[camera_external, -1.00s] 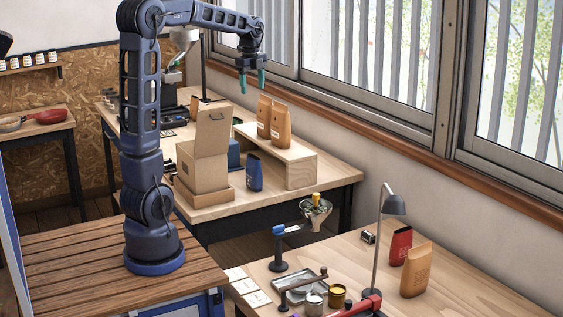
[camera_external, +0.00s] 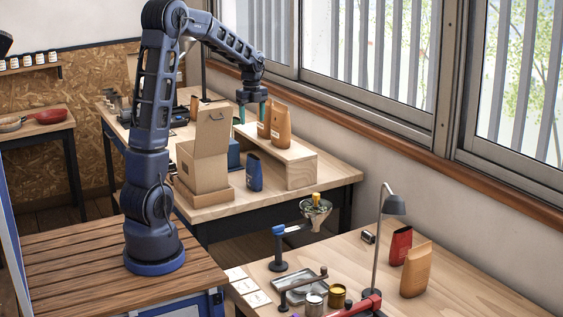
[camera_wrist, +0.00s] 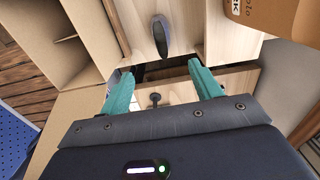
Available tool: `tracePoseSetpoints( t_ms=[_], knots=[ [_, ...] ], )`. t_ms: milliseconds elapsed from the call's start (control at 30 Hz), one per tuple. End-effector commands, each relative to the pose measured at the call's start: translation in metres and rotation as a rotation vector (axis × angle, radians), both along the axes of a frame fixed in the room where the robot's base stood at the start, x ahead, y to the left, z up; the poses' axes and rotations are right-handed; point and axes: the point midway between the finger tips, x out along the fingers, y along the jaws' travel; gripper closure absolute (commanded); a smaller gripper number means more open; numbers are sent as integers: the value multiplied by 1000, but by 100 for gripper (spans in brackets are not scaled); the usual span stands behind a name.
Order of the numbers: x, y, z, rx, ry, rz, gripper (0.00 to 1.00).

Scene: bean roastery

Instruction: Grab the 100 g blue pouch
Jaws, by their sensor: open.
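The dark blue pouch (camera_external: 255,172) stands upright on the far bench, between an open cardboard box and a low wooden riser. In the wrist view a dark narrow shape (camera_wrist: 160,38), which looks like this pouch from above, lies beyond the fingertips. Its label and weight are too small to read. My gripper (camera_external: 252,110) hangs above and behind the pouch in the external view, near the orange pouches. Its teal fingers are apart with nothing between them, as the wrist view also shows (camera_wrist: 153,72).
The open cardboard box (camera_external: 204,165) stands left of the pouch. The wooden riser (camera_external: 301,171) is on its right, carrying two orange pouches (camera_external: 280,127). A blue object (camera_external: 234,154) sits behind it. The near bench holds a lamp (camera_external: 393,206) and red pouch (camera_external: 401,245).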

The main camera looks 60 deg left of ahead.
Motion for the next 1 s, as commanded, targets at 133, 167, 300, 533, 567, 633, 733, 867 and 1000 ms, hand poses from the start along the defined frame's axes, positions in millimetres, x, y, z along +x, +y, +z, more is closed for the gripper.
tracePoseSetpoints(
  t_ms=[133, 167, 300, 533, 567, 633, 733, 867, 1000],
  knots=[
    [0, 0, -47, -2, 4, 0, 36],
    [0, -1, -54, -2, 3, 0, 36],
    [0, 0, -79, -1, 1, -1, 36],
    [0, -1, -107, -1, 1, -1, 36],
    [0, -1, -111, -1, 2, -1, 36],
    [0, -1, -122, -1, 2, -1, 36],
    [0, -1, -132, 0, 0, -1, 36],
    [0, -1, -139, 0, 0, 0, 36],
    [1, -2, -150, 0, 0, 0, 36]
  ],
)
